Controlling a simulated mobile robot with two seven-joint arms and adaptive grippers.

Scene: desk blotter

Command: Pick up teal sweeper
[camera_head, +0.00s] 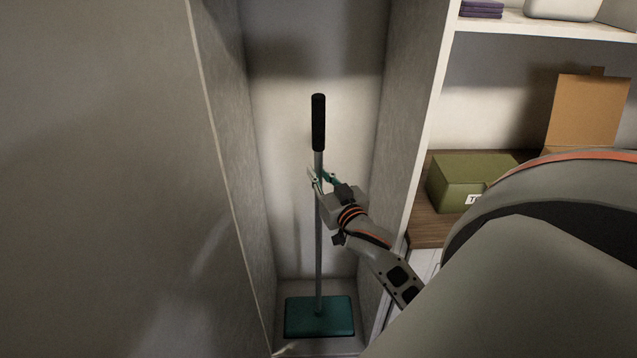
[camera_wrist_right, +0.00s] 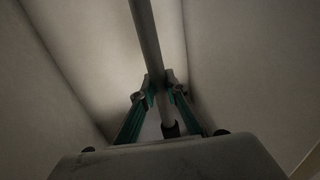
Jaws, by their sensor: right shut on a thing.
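The teal sweeper stands upright in a narrow tall closet in the head view. Its flat teal head (camera_head: 319,317) rests on the closet floor, and its grey pole (camera_head: 319,250) rises to a black grip (camera_head: 318,122). My right gripper (camera_head: 319,180) is shut on the pole a little below the black grip. In the right wrist view the pole (camera_wrist_right: 146,40) passes between the two fingers of the right gripper (camera_wrist_right: 160,92), with the dark grip end near the palm side. My left gripper is not in view.
Closet walls (camera_head: 232,150) stand close on both sides. To the right, a shelf unit holds a green box (camera_head: 460,178) and an open cardboard box (camera_head: 588,110), with purple folded items (camera_head: 481,9) on the upper shelf. A large plain panel (camera_head: 110,180) fills the left.

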